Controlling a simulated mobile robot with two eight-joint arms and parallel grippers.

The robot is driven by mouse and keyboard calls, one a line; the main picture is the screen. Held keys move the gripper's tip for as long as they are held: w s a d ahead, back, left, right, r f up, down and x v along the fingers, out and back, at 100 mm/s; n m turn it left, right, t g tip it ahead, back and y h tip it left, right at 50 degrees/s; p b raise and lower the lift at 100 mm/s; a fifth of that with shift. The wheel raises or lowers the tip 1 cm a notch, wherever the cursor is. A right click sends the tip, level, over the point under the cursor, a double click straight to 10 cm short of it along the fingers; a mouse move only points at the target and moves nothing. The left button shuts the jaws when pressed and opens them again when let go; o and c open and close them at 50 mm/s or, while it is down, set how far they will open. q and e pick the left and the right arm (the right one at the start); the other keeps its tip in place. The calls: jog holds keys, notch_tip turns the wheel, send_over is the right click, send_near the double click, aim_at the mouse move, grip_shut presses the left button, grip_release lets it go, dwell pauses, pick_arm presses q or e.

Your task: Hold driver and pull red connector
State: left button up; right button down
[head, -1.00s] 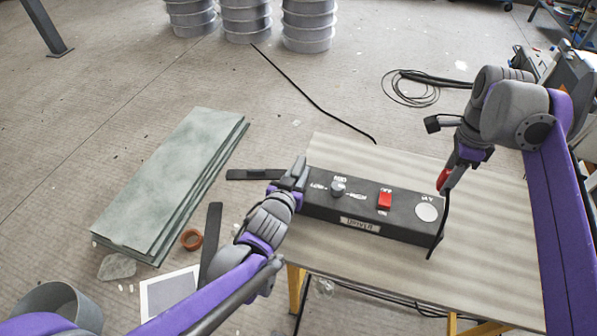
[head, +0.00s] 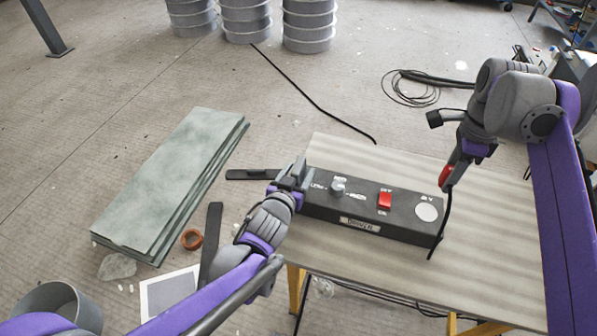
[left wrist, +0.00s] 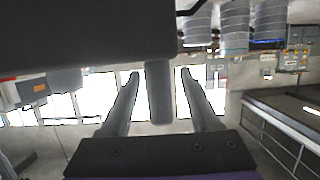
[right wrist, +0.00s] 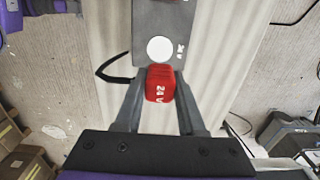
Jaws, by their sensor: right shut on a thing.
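The driver (head: 360,227) is a long dark box with a knob, a red switch and a white disc on top, lying on the table. My left gripper (head: 294,174) is at its left end. In the left wrist view, its two fingers (left wrist: 160,85) stand apart with a grey bar between them and gaps on both sides. My right gripper (head: 449,176) is shut on the red connector (right wrist: 160,86), marked 24 V, near the driver's right end. A black cable hangs from the connector. I cannot tell whether the connector touches the driver.
The driver stands on a pale wooden table (head: 490,255) with bare surface behind and in front of it. Green-grey sheets (head: 165,185) lie stacked on the floor to the left. A coiled black cable (head: 410,90) lies behind the table. Grey cylindrical moulds (head: 247,20) stand far back.

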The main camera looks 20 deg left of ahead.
pick_arm(q)
jog(key=v, duration=1.2)
dwell(0.4)
